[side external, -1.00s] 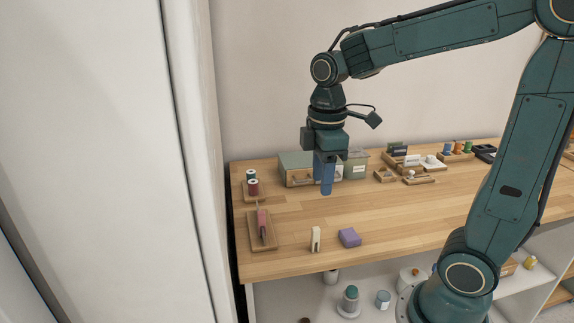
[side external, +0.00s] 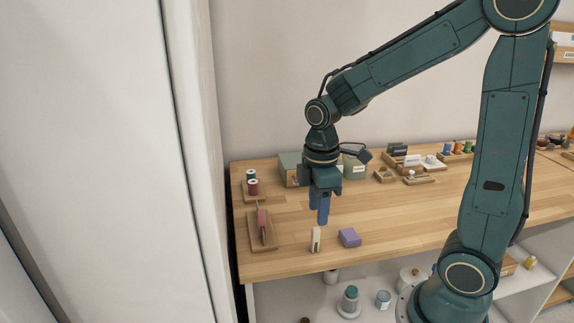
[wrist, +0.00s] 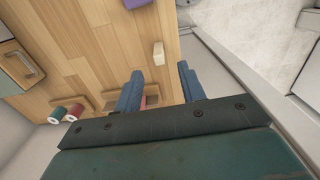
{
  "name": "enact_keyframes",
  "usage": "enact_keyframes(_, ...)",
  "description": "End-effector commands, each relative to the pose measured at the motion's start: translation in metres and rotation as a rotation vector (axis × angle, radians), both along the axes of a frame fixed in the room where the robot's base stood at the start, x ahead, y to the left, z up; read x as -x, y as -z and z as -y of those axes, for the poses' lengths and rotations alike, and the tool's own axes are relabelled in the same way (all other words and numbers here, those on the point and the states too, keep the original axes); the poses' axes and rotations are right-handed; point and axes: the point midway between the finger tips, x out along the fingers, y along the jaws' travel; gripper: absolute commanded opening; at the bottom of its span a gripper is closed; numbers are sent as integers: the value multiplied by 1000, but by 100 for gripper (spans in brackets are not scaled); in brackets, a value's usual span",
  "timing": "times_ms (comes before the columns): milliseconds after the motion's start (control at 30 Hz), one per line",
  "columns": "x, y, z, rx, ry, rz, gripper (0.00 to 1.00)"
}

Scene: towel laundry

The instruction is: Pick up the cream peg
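The cream peg (side external: 316,239) stands upright near the front edge of the wooden table, left of a purple block (side external: 349,237). In the wrist view the peg (wrist: 158,54) lies above the gap between my fingers. My gripper (side external: 319,217) points down above and slightly behind the peg, with its blue fingertips close to the peg's top but apart from it. In the wrist view my gripper (wrist: 160,85) shows its two blue fingers spread with nothing held between them.
A wooden tray (side external: 254,238) with a red-handled tool stands to the left. Thread spools (side external: 252,187) stand behind it. A green box (side external: 290,165) is at the back, and small wooden trays (side external: 414,180) are at the back right. The table's middle right is clear.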

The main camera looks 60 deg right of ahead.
Motion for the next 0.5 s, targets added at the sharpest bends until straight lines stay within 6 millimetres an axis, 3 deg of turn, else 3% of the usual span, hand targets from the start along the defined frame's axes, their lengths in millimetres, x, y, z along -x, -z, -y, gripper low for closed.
enact_keyframes(133,0,11,0,0,0,-1,40)
enact_keyframes(500,0,18,0,0,0,-1,40)
